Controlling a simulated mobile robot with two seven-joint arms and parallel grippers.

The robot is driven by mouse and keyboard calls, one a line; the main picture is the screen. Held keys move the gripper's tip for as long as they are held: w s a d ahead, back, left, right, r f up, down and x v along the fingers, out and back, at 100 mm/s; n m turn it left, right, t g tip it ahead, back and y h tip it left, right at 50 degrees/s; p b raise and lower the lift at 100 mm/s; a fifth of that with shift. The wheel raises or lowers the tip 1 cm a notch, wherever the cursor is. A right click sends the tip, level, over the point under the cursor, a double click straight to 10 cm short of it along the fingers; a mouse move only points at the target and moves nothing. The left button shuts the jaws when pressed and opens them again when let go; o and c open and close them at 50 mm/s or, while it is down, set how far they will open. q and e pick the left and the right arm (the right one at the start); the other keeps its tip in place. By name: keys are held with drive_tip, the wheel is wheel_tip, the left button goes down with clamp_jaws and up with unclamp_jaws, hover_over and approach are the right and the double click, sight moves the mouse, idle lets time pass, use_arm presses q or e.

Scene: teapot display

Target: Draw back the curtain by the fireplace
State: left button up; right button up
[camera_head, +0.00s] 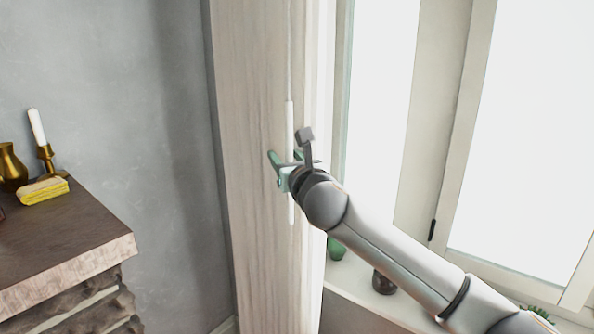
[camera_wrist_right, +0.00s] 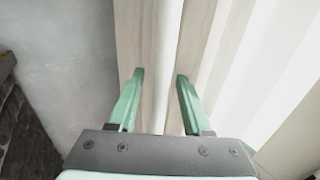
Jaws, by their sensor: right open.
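The curtain (camera_head: 245,90) hangs as a tall pale beige panel beside the bright window. A slim white rod (camera_head: 290,120) hangs upright on a thin cord in front of it. My right gripper (camera_head: 285,162) is at the rod's lower half, its green fingers apart. In the right wrist view, the open fingers (camera_wrist_right: 160,76) stand on either side of the white rod (camera_wrist_right: 168,40), with a gap on both sides. My left gripper is not in view.
The fireplace mantel (camera_head: 60,240) juts out at the left, carrying a candle (camera_head: 37,127), a brass vase (camera_head: 11,167) and a yellow block (camera_head: 43,190). A green object (camera_head: 336,249) and a dark pot (camera_head: 383,283) stand on the window sill below my right arm.

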drive_tip(key=b+v, duration=0.1)
drive_tip(key=v, duration=1)
drive_tip(key=shift+s, duration=0.35)
drive_tip(key=shift+d, duration=0.1)
drive_tip(key=s+d+f+m+g+p, duration=0.1)
drive_tip(key=s+d+f+m+g, duration=0.15)
drive_tip(key=f+m, duration=0.95)
drive_tip(key=s+d+f+m+g, duration=0.1)
drive_tip(key=s+f+m+g, duration=0.15)
drive_tip(key=f+m, duration=0.9)
drive_tip(key=s+d+f+m+g+h, duration=0.1)
drive_tip(key=s+d+f+m, duration=0.3)
drive_tip(key=s+f, duration=0.4)
drive_tip(key=s+d+f+m+h+p, duration=0.1)
drive_tip(key=s+d+f+m, duration=0.4)
drive_tip(key=s+f, duration=0.3)
drive_tip(key=s+d+f+m+g+h, duration=0.1)
drive_tip(key=s+d+f+m, duration=0.4)
drive_tip(key=s+f, duration=0.3)
wheel_tip(320, 180, down, 4)
drive_tip(key=shift+s+r+g+h, duration=0.2)
drive_tip(key=shift+g+h, duration=0.1)
drive_tip(key=shift+h, duration=0.1)
drive_tip(key=shift+m, duration=0.25)
drive_tip(key=shift+s+d, duration=0.1)
drive_tip(key=shift+d, duration=0.05)
